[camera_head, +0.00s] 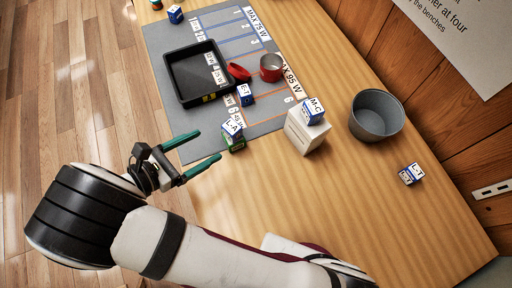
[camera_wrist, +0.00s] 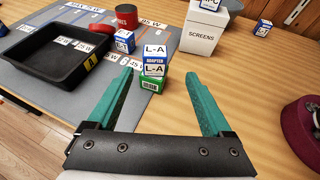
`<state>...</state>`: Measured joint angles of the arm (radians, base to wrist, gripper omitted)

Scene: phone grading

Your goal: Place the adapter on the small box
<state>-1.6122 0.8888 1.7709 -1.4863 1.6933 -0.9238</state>
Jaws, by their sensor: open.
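The wrist view shows the same adapter (camera_wrist: 154,68) on top of the green box (camera_wrist: 152,84). A white box marked SCREENS (camera_head: 305,132) stands to the right with a block marked M-C (camera_head: 313,111) on top; it also shows in the wrist view (camera_wrist: 202,30). My gripper (camera_head: 210,145) is open and empty, its teal fingers pointing toward the L-A adapter and green box, apart from them in the head view.
A black tray (camera_head: 178,88) lies on the grey mat (camera_head: 160,40), with a block marked E-T (camera_head: 245,95) and a red cup (camera_head: 271,67) beside it. A grey bowl (camera_head: 377,116) and another block (camera_head: 411,174) are at right. The table's right front is clear.

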